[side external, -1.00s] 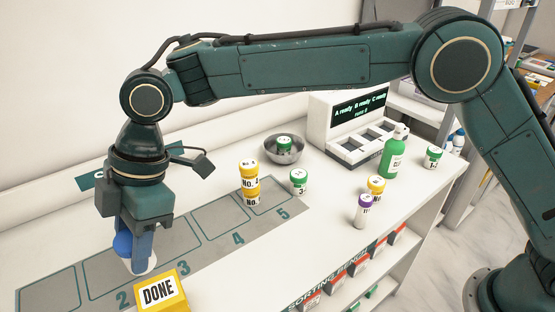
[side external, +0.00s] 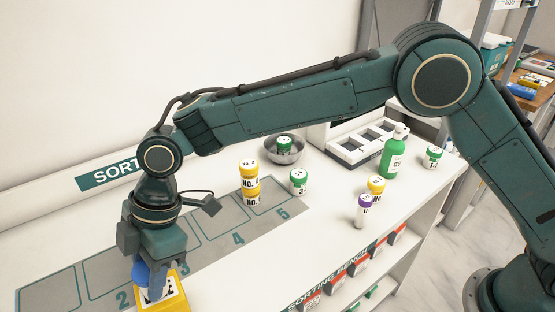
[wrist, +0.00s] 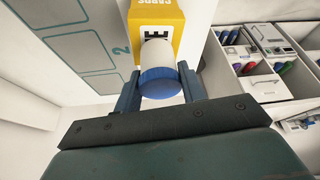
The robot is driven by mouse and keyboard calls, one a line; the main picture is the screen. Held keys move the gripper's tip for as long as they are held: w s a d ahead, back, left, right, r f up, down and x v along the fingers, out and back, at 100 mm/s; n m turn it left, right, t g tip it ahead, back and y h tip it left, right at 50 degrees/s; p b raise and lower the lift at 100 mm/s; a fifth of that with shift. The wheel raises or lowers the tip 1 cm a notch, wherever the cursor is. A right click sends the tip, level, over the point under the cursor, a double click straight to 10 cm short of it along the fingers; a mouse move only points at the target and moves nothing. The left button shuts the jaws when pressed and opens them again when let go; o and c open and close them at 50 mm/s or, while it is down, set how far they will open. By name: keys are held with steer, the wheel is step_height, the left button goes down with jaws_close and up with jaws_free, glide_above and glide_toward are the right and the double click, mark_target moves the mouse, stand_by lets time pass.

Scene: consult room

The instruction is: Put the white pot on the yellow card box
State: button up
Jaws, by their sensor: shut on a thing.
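The white pot (wrist: 157,53) has a blue lid (wrist: 160,83). My gripper (wrist: 160,80) is shut on it, one finger on each side near the lid. In the side view my gripper (side external: 156,278) points down over the yellow card box (side external: 174,302), with the blue lid (side external: 140,272) showing between the fingers. The pot's white body overlaps the box's label in that view. In the wrist view the pot is in front of the yellow card box (wrist: 172,16). I cannot tell whether the pot's base touches the box.
A grey mat (side external: 205,232) with numbered spaces lies along the bench. Stacked yellow-capped pots (side external: 250,182), a green-capped pot (side external: 298,182), a metal bowl (side external: 284,150) and a green bottle (side external: 393,155) stand farther right. Open compartments (wrist: 265,80) are right of the box in the wrist view.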

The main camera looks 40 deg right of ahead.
steer(key=shift+f, duration=0.25)
steer(key=shift+f, duration=0.15)
steer(key=o, duration=1)
steer(key=shift+c, duration=0.2)
steer(key=v, duration=1.2)
